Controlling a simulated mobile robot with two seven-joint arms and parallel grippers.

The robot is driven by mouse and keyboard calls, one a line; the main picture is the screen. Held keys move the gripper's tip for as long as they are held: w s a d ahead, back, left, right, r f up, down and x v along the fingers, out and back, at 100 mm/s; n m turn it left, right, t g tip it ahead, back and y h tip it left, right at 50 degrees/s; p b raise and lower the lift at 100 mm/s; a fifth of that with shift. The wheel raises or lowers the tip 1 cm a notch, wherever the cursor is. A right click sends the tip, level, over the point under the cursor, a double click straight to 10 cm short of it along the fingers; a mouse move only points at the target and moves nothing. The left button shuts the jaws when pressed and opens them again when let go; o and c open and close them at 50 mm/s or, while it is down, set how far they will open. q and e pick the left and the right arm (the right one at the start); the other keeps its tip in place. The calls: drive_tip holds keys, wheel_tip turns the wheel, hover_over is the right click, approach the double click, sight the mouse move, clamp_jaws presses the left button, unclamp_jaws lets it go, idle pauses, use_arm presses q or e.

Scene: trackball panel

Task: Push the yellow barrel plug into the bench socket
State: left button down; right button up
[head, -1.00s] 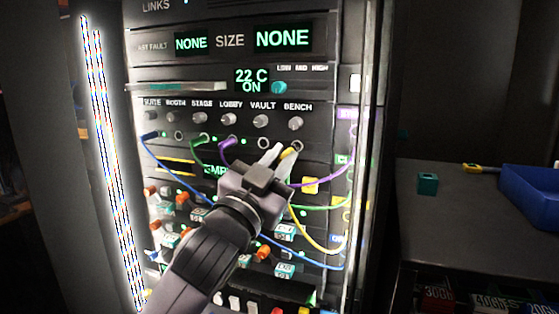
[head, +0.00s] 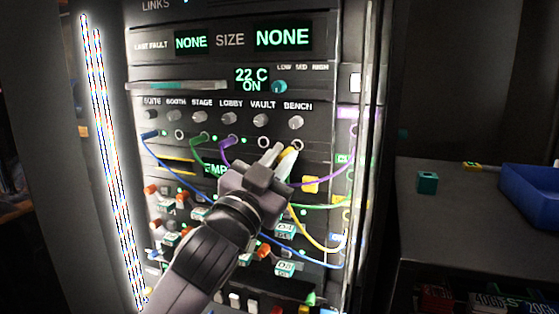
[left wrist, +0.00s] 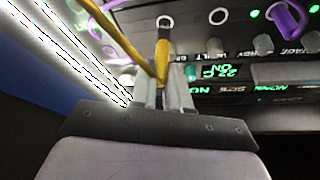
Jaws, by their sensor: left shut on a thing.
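The yellow barrel plug (head: 289,153) is between the fingers of my left gripper (head: 281,159), which is shut on it. In the head view its front end is just below and left of the bench socket (head: 297,145), a pale ring under the BENCH knob. In the left wrist view the plug (left wrist: 163,48) points at a ring with a dark hole (left wrist: 165,20). The ring still shows beyond its end, and I cannot tell whether they touch. The left gripper's fingers (left wrist: 164,92) sit either side of the plug. My right gripper is not in view.
Blue (head: 149,135), green (head: 198,141) and purple (head: 227,143) plugs sit in neighbouring sockets, and the vault socket (head: 262,147) is empty. The yellow cable (head: 306,237) hangs to the right below my gripper. A counter with a blue bin (head: 533,190) stands right.

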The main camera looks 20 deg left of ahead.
sight(290, 147)
use_arm(q)
drive_tip(key=shift+w, duration=0.25)
idle(0.4)
drive_tip(key=shift+w, duration=0.3)
drive_tip(key=shift+w+d+p, duration=0.1)
drive_tip(key=shift+w+p, duration=0.2)
drive_tip(key=shift+w, duration=1.7)
drive_tip(key=c, duration=1)
unclamp_jaws()
